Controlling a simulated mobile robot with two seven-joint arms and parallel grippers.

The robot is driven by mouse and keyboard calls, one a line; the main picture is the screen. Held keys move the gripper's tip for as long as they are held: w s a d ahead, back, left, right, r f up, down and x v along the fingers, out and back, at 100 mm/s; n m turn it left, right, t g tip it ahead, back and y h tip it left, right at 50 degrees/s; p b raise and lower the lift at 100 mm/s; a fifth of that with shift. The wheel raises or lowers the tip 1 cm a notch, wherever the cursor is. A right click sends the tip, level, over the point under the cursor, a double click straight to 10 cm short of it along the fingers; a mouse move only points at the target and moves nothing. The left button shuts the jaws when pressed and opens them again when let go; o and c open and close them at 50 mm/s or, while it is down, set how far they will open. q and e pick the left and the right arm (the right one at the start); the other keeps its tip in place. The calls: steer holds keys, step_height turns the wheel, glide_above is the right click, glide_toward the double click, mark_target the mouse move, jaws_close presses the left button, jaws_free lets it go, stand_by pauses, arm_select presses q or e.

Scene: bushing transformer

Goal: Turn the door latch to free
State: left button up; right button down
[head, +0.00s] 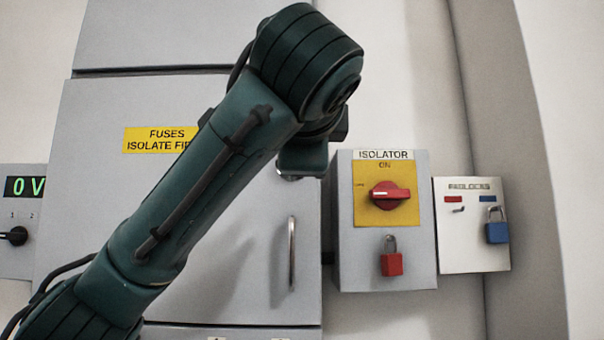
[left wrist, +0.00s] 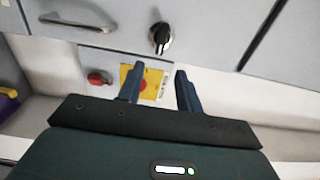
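The door latch (left wrist: 161,38), a dark round knob with a pale bar across it, is on the grey cabinet door in the left wrist view. My left gripper (left wrist: 159,70) is open, with two dark blue fingers apart and nothing between them. The latch appears just beyond the fingertips, roughly in line with the gap, and looks apart from them. In the head view my left arm crosses the cabinet door (head: 230,265) and hides most of the latch area above the door handle (head: 291,252). My right gripper is not in view.
Right of the door is the isolator box (head: 350,260) with a red rotary switch (head: 390,195) and a red padlock (head: 391,263). Beside it is a padlock board (head: 470,255) with a blue padlock (head: 497,231). A display (head: 25,187) reads 0 V at the left.

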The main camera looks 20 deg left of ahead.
arm_select(q)
steer(key=shift+b+v, duration=0.35)
steer(key=shift+v, duration=1.2)
